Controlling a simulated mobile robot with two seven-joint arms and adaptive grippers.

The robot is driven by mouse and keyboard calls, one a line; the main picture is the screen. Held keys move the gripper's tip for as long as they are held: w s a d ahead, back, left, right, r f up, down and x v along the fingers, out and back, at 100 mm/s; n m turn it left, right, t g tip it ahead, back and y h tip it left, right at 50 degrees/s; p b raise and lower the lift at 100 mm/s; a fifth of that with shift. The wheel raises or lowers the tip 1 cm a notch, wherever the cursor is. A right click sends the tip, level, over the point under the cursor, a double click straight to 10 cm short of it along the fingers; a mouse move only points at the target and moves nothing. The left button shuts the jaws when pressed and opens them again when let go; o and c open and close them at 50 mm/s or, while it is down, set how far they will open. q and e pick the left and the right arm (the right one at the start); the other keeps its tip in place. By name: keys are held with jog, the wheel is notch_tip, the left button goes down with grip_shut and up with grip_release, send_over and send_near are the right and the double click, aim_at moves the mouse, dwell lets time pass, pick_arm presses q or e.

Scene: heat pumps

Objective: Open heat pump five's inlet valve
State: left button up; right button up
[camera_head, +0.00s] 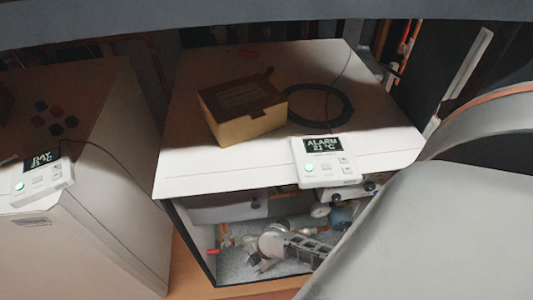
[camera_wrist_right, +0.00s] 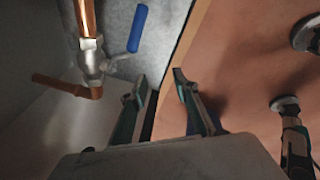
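A white heat pump cabinet (camera_head: 190,165) stands in the middle of the head view with its front open, showing pipes and fittings inside. A red-handled valve (camera_head: 212,252) sits low at the left of the opening. My right gripper (camera_head: 283,250) is at the opening, partly hidden by my arm. In the wrist view the right gripper (camera_wrist_right: 162,95) has its two fingers apart with nothing between them. A valve with a blue handle (camera_wrist_right: 138,28) on a copper pipe (camera_wrist_right: 87,20) is beyond the fingers, up and left, apart from them. I cannot read which pump is number five.
A brown box (camera_head: 245,108), a black cable coil (camera_head: 320,102) and a controller reading ALARM (camera_head: 325,165) lie on the cabinet top. A second white cabinet (camera_head: 110,230) with a controller (camera_head: 42,180) stands at left. Round grey fittings (camera_wrist_right: 285,104) show at right in the wrist view.

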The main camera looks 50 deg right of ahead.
jog(key=d+r+m+t, duration=0.2)
jog(key=d+m, duration=0.4)
jog(key=shift+m, duration=0.3)
jog(key=b+x, duration=0.1)
jog(key=x, duration=0.1)
jog(key=b+x, duration=0.1)
jog(key=x, duration=0.2)
jog(key=b+x, duration=0.1)
jog(key=x, duration=0.2)
jog(key=shift+s+d+f+b, duration=0.2)
jog(key=shift+d+f+b, duration=0.05)
jog(key=shift+d+b, duration=0.15)
jog(key=shift+w, duration=0.4)
grip_shut()
pick_arm(q)
jog(key=d, duration=0.2)
jog(key=d+r, duration=0.1)
jog(key=shift+w+d+n+t+h, duration=0.25)
jog(key=shift+w+n+t+h, duration=0.05)
jog(key=shift+h, duration=0.1)
